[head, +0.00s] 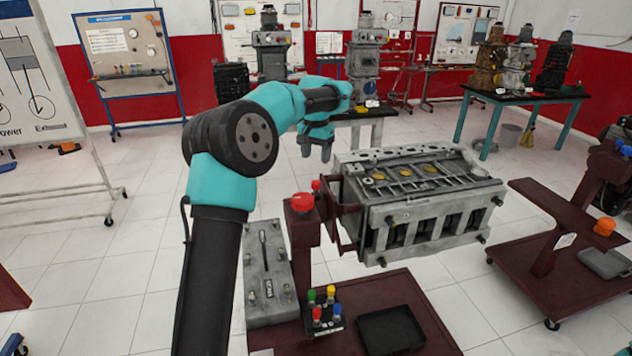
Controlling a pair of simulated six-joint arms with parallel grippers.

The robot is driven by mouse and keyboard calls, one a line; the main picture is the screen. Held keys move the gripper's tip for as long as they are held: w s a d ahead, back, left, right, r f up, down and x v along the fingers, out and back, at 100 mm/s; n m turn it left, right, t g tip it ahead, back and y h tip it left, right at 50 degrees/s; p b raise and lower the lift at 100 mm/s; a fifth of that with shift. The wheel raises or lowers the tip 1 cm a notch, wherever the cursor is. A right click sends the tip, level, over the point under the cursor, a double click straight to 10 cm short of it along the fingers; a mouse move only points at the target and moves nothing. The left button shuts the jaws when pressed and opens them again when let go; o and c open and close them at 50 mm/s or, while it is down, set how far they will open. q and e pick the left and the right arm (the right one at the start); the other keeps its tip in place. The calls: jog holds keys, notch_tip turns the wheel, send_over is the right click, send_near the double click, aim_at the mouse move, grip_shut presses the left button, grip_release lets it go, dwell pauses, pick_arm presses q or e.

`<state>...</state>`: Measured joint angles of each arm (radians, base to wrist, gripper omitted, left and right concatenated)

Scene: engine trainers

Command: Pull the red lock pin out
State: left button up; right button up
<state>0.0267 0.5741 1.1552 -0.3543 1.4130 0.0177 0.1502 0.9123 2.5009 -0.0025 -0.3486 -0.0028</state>
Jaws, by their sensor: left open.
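A maroon engine stand post (303,240) rises from a cart and carries a grey engine block (430,205) on its right. A wide red knob (303,203) sits on top of the post. A smaller red knob (316,185) shows just behind it, by the mounting bracket. I cannot tell which of the two is the lock pin; neither pin shaft is visible. My left gripper (315,150) is open and empty, its fingers pointing down, beyond and above the knobs. It touches neither knob. My right gripper is out of view.
A second maroon stand (560,260) is at right. Open tiled floor (120,260) lies left.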

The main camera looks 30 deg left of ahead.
aim_at(316, 181)
pick_arm(q)
notch_tip(316, 181, down, 10)
jog(key=shift+r, duration=0.2)
jog(key=shift+c, duration=0.3)
grip_shut()
dwell(0.4)
